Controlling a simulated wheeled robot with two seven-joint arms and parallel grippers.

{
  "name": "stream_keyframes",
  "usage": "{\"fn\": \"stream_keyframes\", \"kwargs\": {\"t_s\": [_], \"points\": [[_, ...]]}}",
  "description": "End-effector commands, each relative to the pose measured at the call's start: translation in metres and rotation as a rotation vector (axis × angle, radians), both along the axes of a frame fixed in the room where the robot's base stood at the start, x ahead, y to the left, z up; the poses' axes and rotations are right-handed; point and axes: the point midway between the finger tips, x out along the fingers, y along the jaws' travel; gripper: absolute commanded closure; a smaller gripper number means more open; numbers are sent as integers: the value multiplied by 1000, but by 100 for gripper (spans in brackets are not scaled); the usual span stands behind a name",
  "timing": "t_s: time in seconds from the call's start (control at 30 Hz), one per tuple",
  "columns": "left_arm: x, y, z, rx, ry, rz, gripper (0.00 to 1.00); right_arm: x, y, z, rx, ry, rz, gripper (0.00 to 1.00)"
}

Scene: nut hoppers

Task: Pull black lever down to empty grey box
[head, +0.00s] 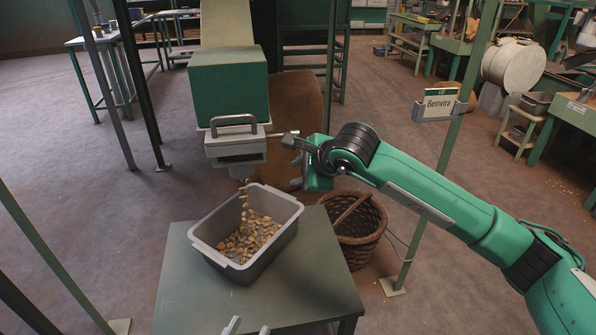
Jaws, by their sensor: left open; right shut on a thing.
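The grey box (235,151) with a looped handle on top sits under the green hopper (229,88). Nuts (244,204) are falling from its underside into a grey bin (286,206), which holds a layer of nuts. The black lever (289,141) is at the end of a metal rod on the box's right side. My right gripper (296,153) is shut on the lever, and its fingers hide part of it. My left gripper (246,327) is open and empty at the bottom edge, in front of the bin; only its fingertips show.
The grey bin stands on a green table (318,255). A wicker basket (374,231) is on the floor behind the table's right side. The table's right part is clear.

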Motion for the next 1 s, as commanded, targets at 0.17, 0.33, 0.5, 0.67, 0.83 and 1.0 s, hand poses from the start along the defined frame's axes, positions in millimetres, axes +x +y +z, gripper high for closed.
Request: {"fn": "stream_keyframes", "kwargs": {"t_s": [0.17,0.33,0.5,0.67,0.83,1.0], "points": [[0,0,0,0,-3,1,53,9,-14,-4,-14,4,-34,100],[1,0,1,-1,-5,1,53,9,-14,-4,-14,3,-34,100],[1,0,1,-1,-5,1,53,9,-14,-3,-14,3,-34,64],[1,0,1,-1,-5,1,53,10,-14,-2,-13,2,-34,48],[1,0,1,-1,-5,1,53,10,-14,-2,-13,2,-34,48],[1,0,1,0,0,0,53,7,-16,2,-13,1,-34,48]]}}
